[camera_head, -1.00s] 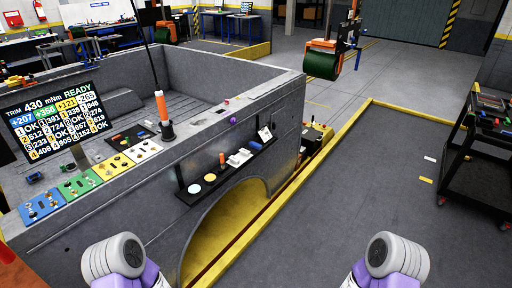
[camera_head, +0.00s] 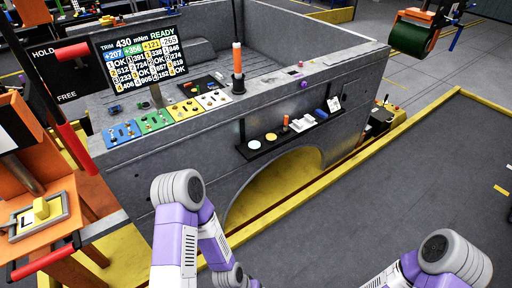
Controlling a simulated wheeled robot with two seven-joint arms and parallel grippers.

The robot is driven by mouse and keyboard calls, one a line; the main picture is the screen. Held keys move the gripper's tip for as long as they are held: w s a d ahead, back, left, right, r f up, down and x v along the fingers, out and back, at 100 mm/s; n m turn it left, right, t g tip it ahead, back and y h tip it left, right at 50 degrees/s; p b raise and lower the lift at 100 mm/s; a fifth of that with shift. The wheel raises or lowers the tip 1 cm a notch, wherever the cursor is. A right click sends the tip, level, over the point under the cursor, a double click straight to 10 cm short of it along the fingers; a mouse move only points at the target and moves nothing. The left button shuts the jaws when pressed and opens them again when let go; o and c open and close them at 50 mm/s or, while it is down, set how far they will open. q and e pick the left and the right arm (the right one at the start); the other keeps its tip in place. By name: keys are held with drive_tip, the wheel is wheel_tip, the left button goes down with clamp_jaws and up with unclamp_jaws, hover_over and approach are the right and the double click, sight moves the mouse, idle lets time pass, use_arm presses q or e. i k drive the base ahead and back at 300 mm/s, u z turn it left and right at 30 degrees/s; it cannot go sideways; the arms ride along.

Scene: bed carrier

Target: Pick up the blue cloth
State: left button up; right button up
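I cannot clearly make out a blue cloth. A small blue item (camera_head: 321,115) lies toward the right end of the black shelf (camera_head: 256,150) on the side of the grey truck-bed body; it is too small to tell if it is cloth. My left arm, white and purple with grey joints, rises at the bottom centre-left, in front of the grey body. My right arm shows at the bottom right. Neither gripper is in view, and both arms are apart from the shelf.
The grey bed body (camera_head: 200,146) has a yellow wheel arch (camera_head: 280,185). Its top bears blue (camera_head: 121,133), green, yellow and white panels and a display screen (camera_head: 142,55). An orange stand (camera_head: 45,240) is close at left. Dark open floor (camera_head: 420,170) lies at right.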

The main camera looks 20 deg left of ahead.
sight(318, 112)
drive_tip(key=u, duration=0.4)
drive_tip(key=k, duration=0.45)
drive_tip(key=z, duration=0.9)
drive_tip(key=i, duration=1.2)
drive_tip(key=z, duration=0.65)
drive_tip(key=i, duration=1.9)
drive_tip(key=u, duration=0.8)
